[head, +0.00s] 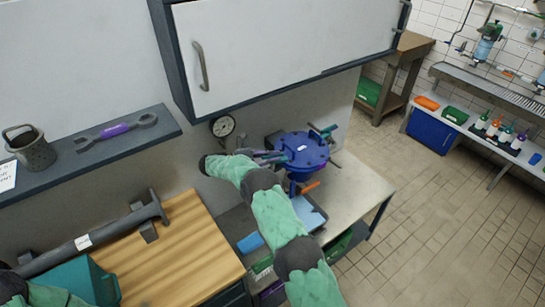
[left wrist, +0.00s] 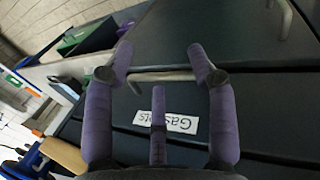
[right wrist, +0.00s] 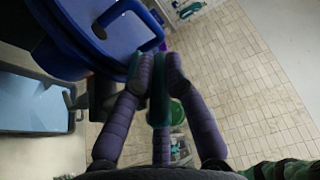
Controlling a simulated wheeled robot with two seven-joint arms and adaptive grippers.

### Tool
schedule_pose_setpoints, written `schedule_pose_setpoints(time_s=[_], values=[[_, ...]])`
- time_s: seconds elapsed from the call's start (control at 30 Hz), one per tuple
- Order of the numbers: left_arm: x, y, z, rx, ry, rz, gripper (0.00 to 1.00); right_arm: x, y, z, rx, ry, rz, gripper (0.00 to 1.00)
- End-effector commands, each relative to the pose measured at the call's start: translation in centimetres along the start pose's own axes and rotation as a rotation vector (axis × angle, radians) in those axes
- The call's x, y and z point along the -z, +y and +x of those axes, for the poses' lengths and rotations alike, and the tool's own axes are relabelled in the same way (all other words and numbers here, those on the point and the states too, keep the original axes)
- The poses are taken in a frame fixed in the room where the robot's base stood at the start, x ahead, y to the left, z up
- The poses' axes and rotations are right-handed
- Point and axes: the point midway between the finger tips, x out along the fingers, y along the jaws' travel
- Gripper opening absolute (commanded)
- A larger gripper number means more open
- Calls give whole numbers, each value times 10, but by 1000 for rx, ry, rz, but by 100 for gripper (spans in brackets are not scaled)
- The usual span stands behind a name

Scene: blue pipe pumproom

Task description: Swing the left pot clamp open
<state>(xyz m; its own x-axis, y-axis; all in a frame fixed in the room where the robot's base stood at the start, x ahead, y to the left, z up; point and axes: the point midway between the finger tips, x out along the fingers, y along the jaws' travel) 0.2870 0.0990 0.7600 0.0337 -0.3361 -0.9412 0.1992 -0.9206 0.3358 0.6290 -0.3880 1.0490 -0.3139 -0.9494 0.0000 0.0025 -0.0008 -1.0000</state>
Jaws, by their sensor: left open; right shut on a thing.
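The blue pot (head: 303,150) stands on the pale bench, with a dark teal clamp handle (head: 325,130) on its far right side. My right gripper (head: 279,157) is at the pot's left side. In the right wrist view its purple fingers are shut on a teal clamp handle (right wrist: 160,88), beside the pot's blue rim (right wrist: 118,12); the fingers hide much of that clamp. My left gripper (left wrist: 162,58) is open and empty in front of a dark drawer front with a "Gaskets" label (left wrist: 165,121) and a bar handle (left wrist: 160,77). Its fingers are out of the head view.
A pressure gauge (head: 223,126) and the white wall cabinet (head: 280,45) are behind and above the pot. A light blue tray (head: 312,218) lies below it. A wooden worktop (head: 180,255) with a grey pipe (head: 95,235) is at left. Floor at right is clear.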

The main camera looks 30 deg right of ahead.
Motion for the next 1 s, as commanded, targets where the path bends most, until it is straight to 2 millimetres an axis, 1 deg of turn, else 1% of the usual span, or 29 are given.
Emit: schedule_pose_setpoints(time_s=[0.03,0.13,0.17,0.2,0.23,0.67,1.0], values=[[0,0,0,0,0,0,57,1,3,0,-2,0,-7,0],[0,0,0,0,0,0,57,1,4,0,-2,-1,-8,0],[0,0,0,0,0,0,57,1,4,0,-2,-1,-8,23],[0,0,0,0,0,0,57,1,4,0,-1,-1,-8,34],[0,0,0,0,0,0,57,1,4,0,-1,-1,-8,39],[0,0,0,0,0,0,57,0,-1,0,0,-1,-3,39],[0,0,0,0,0,0,57,0,-24,0,-1,-2,-1,39]])
